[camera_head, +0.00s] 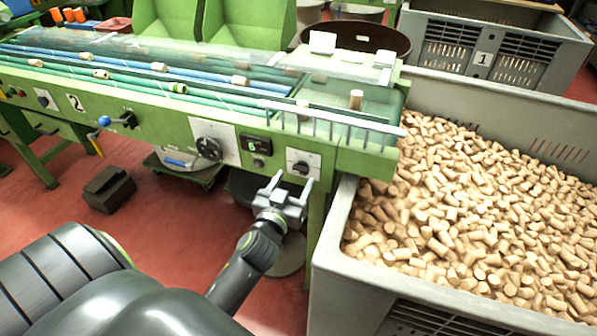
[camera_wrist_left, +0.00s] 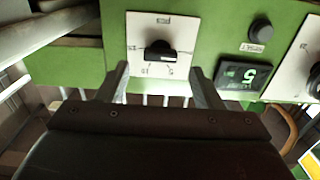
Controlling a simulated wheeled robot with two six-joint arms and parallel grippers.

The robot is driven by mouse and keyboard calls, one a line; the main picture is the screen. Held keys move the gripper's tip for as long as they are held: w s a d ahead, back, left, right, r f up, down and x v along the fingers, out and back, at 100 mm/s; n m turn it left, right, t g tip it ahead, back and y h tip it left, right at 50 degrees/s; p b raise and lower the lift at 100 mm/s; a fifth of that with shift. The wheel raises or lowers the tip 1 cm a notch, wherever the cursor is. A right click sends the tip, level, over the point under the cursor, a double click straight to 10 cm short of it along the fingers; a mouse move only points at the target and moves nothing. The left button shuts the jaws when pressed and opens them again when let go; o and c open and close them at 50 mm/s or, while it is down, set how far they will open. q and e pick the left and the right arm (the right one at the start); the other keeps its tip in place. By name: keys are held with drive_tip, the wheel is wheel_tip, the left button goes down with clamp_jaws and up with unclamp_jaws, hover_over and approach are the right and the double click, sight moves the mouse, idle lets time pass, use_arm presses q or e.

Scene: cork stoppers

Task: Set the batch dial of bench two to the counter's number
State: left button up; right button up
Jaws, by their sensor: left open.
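Bench two (camera_head: 165,105) is the green bench with a 2 on its front. Its batch dial (camera_head: 302,162) is a black knob on a white plate near the right end. The counter (camera_head: 257,145), left of the dial, shows a green digit; in the wrist view the counter (camera_wrist_left: 243,76) reads like a 5. My left gripper (camera_head: 293,178) is open and empty, its fingers pointing at the dial plate from just below and in front, apparently apart from the knob.
A grey crate full of corks (camera_head: 340,232) stands close on the right. A dark block (camera_head: 109,189) lies on the red floor.

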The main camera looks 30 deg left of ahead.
sight(299, 170)
use_arm(q)
drive_tip(key=shift+x, duration=2.05)
drive_tip(key=c, duration=1)
